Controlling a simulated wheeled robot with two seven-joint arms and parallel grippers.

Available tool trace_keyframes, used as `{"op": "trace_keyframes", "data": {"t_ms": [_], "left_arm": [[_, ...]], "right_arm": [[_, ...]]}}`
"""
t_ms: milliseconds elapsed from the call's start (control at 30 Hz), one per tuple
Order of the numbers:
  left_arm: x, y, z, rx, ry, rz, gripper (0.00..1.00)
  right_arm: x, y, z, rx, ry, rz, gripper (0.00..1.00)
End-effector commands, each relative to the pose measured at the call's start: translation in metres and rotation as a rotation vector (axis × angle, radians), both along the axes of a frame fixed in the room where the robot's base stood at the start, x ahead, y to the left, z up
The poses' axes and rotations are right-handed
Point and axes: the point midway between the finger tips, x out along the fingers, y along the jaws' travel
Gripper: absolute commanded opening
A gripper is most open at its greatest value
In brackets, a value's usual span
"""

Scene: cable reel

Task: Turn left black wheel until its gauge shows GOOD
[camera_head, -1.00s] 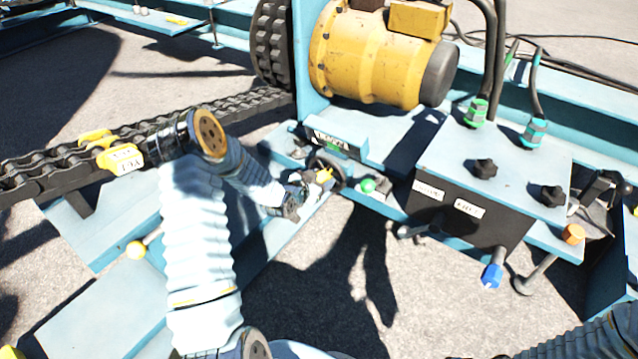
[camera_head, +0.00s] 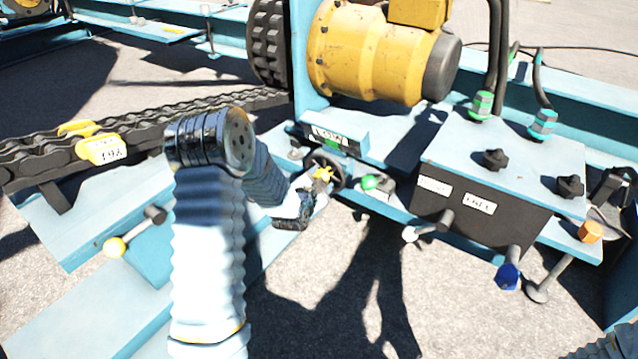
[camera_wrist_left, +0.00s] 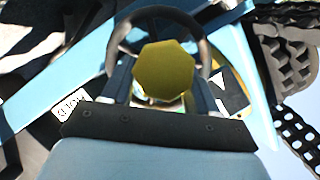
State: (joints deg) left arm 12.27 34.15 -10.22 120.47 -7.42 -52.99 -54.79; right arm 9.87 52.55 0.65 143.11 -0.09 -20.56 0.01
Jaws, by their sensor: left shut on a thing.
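The black wheel (camera_head: 338,163) stands on the blue frame below the yellow motor, with a yellow hub (camera_wrist_left: 163,72) that fills the middle of the left wrist view. The gauge (camera_head: 328,136) is a small panel with a white and green face just behind the wheel; its wording is too small to read. My left gripper (camera_head: 318,181) is at the near side of the wheel. My right gripper is not in view.
A green knob (camera_head: 369,182) sits just right of the wheel. A black box with a light blue top (camera_head: 505,160) carries black knobs and levers, one blue-tipped (camera_head: 508,276). A chain (camera_head: 150,130) runs at left, near my left arm.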

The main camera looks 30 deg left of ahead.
Motion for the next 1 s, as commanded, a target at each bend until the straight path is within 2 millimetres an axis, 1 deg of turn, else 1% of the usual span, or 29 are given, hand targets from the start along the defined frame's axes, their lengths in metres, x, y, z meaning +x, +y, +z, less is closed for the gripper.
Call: {"op": "trace_keyframes", "data": {"t_ms": [433,467,500,600,867,933,1000], "left_arm": [[-0.001,-0.001,-0.002,0.008,0.004,-0.002,0.04],[-0.001,-0.001,-0.002,0.008,0.004,-0.002,0.63],[-0.001,-0.001,-0.002,0.008,0.003,-0.003,0.69],[0.0,-0.001,-0.001,0.009,0.002,-0.002,0.82],[-0.001,-0.001,0.0,0.008,0.001,0.0,0.82],[-0.004,-0.001,0.001,0.008,0.0,-0.001,0.82],[-0.011,-0.002,0.004,0.008,0.0,-0.001,0.82]], "right_arm": [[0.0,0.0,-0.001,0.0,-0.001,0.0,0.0],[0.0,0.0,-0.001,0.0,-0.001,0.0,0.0],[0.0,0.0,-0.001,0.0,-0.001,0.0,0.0],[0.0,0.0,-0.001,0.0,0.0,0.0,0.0],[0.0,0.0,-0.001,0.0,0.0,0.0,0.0],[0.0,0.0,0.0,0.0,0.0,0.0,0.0],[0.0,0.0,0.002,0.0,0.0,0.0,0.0]]}}
